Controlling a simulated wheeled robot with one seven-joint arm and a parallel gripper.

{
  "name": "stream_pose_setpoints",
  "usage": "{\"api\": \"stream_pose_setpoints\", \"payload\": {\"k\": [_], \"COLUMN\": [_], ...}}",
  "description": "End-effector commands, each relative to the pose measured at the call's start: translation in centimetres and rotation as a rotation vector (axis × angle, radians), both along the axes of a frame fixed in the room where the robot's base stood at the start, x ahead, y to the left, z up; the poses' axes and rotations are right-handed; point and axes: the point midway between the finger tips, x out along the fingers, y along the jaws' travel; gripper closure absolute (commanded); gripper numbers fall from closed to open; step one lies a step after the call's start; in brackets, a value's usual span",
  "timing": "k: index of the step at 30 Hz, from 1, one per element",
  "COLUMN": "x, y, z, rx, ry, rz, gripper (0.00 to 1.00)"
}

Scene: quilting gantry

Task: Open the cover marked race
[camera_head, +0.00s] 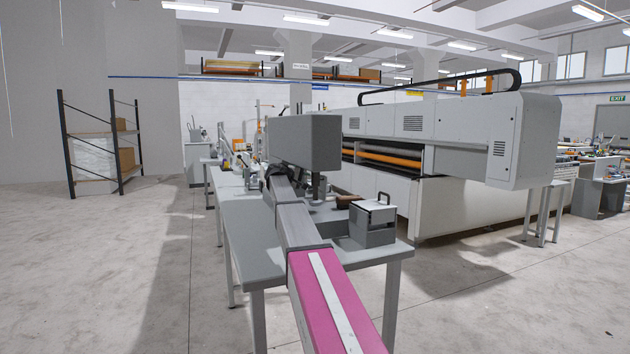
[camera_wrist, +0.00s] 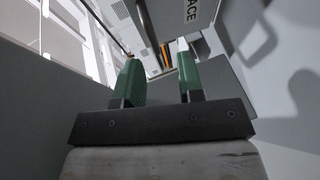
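The word RACE shows on a light grey panel (camera_wrist: 199,12) at the top of the wrist view, running sideways and cut by the frame edge. I take this panel to be the cover marked race; its edges and hinge are not clear. My gripper (camera_wrist: 157,55) has two green fingers, set apart with nothing seen between them. The right fingertip appears close below the lettering; I cannot tell whether it touches. In the head view my arm reaches over the table to a grey machine head (camera_head: 305,143), and my gripper and the lettering cannot be made out there.
A grey table (camera_head: 245,235) stands under my arm. A small grey box with a black handle (camera_head: 374,222) sits near its front right corner. A long quilting machine (camera_head: 460,140) stands behind to the right. The floor at left is open, with a shelf rack (camera_head: 100,133) beyond.

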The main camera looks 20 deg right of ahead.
Motion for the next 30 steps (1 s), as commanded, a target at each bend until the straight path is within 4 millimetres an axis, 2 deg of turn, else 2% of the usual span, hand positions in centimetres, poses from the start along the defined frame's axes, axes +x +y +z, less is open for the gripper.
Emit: {"api": "stream_pose_setpoints", "payload": {"k": [3, 9, 15, 24, 26, 27, 28, 30], "x": [1.2, 2.3, 2.8, 2.8, 2.8, 2.8, 2.8, 2.8], "y": [-2.2, -4.8, -5.9, -6.1, -6.1, -6.1, -6.1, -6.0], "z": [0.0, -0.4, -0.8, -0.8, -0.8, -0.8, -0.8, -0.8], "rx": [0.001, 0.001, 0.001, 0.001, 0.001, 0.001, 0.001, 0.001], "ry": [0.0, 0.001, 0.0, 0.0, 0.0, 0.0, 0.0, 0.0], "rz": [-0.003, -0.002, 0.0, 0.0, 0.0, 0.0, 0.0, 0.0], "gripper": [0.65, 0.65, 0.65, 0.65, 0.81, 0.94, 1.0, 1.0]}}
